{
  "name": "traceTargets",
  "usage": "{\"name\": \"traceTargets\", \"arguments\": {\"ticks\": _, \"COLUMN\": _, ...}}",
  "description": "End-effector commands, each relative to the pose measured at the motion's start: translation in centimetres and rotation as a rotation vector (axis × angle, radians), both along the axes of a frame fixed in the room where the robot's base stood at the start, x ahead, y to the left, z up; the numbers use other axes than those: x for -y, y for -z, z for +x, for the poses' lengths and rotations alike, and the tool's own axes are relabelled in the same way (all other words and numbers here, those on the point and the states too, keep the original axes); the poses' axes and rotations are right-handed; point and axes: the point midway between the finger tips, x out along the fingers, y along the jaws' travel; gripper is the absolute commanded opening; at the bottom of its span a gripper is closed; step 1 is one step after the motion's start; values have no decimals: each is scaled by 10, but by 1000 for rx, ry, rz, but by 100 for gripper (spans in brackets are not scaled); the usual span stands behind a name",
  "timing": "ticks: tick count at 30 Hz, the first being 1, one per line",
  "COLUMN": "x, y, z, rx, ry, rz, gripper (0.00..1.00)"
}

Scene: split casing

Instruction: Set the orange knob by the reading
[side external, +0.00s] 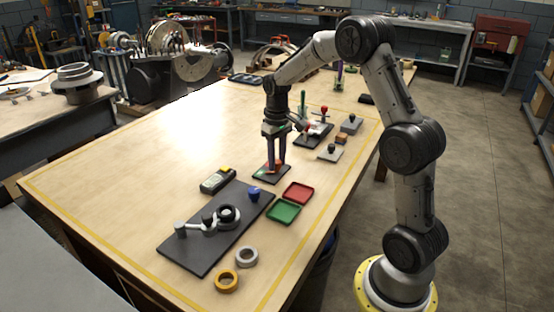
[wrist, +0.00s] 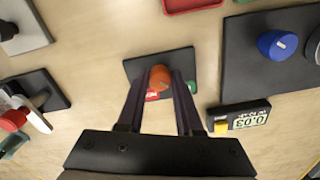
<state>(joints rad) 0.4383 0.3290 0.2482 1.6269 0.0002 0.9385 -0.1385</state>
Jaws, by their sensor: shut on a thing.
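The orange knob (wrist: 160,78) sits on a small dark plate (wrist: 137,65), with a red mark (wrist: 152,96) and a green mark (wrist: 192,87) beside it. My gripper (wrist: 160,76) is shut on the knob, one finger on each side. In the side view, my gripper (side external: 273,168) points straight down over the small plate (side external: 262,176), and the fingers mostly hide the knob. A meter (wrist: 250,117) with a yellow part stands near the plate; its display is upside down in the wrist view and seems to read 0.03. The meter also shows in the side view (side external: 217,181).
A large dark plate (side external: 192,256) carries a blue knob (side external: 254,194) and a lever-like fitting (side external: 210,222). Red (side external: 298,193) and green (side external: 283,213) trays lie close to my gripper. Two rings (side external: 227,281) lie at the front. Small fixtures (side external: 330,152) stand behind.

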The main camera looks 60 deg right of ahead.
Motion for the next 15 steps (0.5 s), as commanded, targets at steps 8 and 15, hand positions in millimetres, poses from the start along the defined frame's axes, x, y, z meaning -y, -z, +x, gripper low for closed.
{"name": "traceTargets", "arguments": {"ticks": 8, "x": 0, "y": -1, "z": 1, "rx": 3, "ry": 0, "rz": -2, "gripper": 64}}
{"name": "traceTargets", "arguments": {"ticks": 15, "x": 0, "y": -2, "z": 1, "rx": 2, "ry": 0, "rz": -2, "gripper": 64}}
